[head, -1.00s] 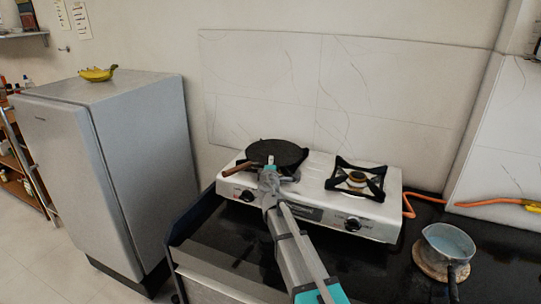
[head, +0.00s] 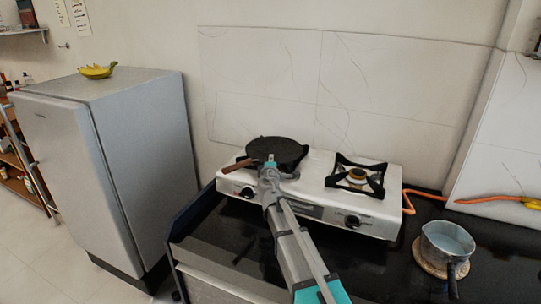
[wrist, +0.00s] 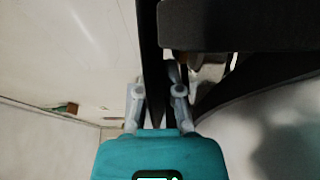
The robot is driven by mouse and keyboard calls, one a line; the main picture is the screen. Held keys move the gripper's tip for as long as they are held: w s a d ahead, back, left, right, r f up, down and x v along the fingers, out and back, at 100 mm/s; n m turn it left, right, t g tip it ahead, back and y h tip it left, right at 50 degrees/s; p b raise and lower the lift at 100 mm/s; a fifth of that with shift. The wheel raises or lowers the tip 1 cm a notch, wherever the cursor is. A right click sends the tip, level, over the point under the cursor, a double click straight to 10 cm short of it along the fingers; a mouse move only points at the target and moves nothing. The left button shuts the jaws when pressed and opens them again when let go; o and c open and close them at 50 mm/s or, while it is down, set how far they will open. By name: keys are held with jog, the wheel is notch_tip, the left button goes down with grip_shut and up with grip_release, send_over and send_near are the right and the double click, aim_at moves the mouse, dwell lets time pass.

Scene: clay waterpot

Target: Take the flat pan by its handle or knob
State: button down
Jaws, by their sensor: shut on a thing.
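The flat pan (head: 285,150) is dark and round, over the left burner of the white gas stove (head: 372,222) in the head view. Its brown handle (head: 236,165) points to the front left. My gripper (head: 270,163) is at the pan's front edge, just right of the visible handle. In the wrist view my gripper (wrist: 160,100) is shut with a thin dark piece (wrist: 152,60) of the pan between its fingers. I cannot tell whether that piece is the handle or the rim. My gripper hides part of the pan's front.
The right burner (head: 357,177) is empty. A small pot (head: 447,240) stands on a round mat on the dark counter at right. An orange hose (head: 480,200) runs behind it. A grey fridge (head: 140,150) with bananas (head: 97,71) stands at left. The tiled wall is close behind the stove.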

jog(key=shift+r, duration=0.1)
jog(key=shift+r+p, duration=1.15)
jog(key=shift+p, duration=0.2)
jog(key=s+r+p, duration=1)
jog(key=s, duration=0.4)
jog(key=shift+r, duration=0.25)
